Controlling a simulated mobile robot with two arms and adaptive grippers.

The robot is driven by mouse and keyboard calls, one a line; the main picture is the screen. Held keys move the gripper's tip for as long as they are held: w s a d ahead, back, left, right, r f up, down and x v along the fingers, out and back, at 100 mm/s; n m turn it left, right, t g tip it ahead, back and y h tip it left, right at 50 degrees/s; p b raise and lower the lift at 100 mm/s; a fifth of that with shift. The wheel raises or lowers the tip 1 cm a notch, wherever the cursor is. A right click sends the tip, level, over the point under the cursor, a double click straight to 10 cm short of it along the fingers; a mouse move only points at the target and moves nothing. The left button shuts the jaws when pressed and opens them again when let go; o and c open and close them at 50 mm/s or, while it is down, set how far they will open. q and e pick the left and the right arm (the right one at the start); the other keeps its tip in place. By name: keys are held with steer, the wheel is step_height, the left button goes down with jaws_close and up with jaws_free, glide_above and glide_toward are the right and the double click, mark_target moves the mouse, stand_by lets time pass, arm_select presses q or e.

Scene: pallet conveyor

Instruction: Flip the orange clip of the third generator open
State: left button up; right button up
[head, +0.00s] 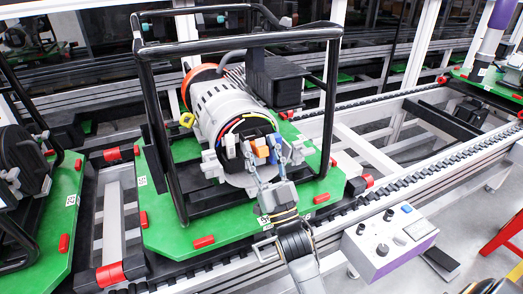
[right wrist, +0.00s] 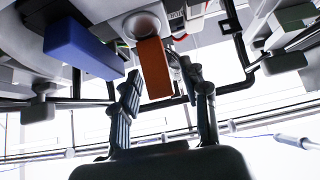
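A generator (head: 222,105) in a black tube frame stands on a green pallet in the middle of the head view. Its small orange clip (head: 262,148) is on the end panel facing me. In the right wrist view the orange clip (right wrist: 154,66) hangs down, between the fingertips of my right gripper (right wrist: 160,82). The fingers are apart, with gaps visible beside the clip; contact is not clear. In the head view my right gripper (head: 264,162) reaches up from below to the clip and partly covers the panel. My left gripper is not in view.
A blue clip (right wrist: 82,46) sits left of the orange one in the wrist view. Black frame tubes (head: 160,120) surround the generator. A control box (head: 388,240) stands at the conveyor's (head: 400,190) near edge. Another generator's green pallet (head: 62,205) is at left.

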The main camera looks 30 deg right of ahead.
steer(key=v, duration=1.2)
stand_by(0.5)
